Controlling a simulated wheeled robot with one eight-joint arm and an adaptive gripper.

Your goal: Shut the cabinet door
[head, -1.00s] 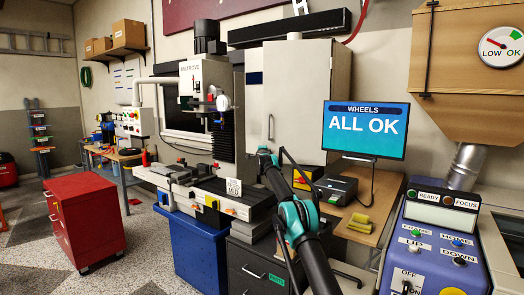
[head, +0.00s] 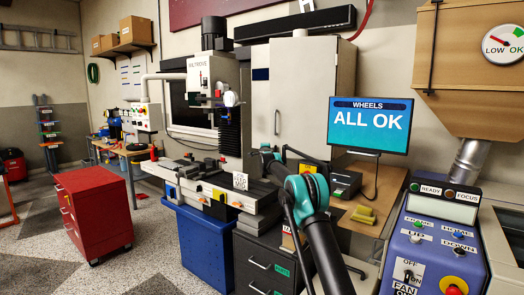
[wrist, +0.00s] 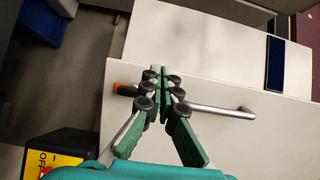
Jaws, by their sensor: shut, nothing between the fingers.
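The pale cabinet (head: 330,95) stands upright behind the machine bench. Its door (head: 292,80) carries a vertical metal bar handle (head: 276,122). In the head view I cannot tell how far the door stands open. In the wrist view the door (wrist: 265,142) fills the lower right, with the handle (wrist: 220,112) running across behind my fingers. My gripper (wrist: 163,72) is shut and empty, its green fingers together in front of the door near the handle. Whether they touch it cannot be told. In the head view my arm's end covers the fingers.
A milling machine (head: 210,95) stands left of the cabinet. A screen (head: 370,125) reading "ALL OK" stands to the right, above a wooden bench (head: 385,192). A blue control console (head: 430,240) is at lower right. Open floor (head: 160,255) lies near the red drawer unit (head: 95,212).

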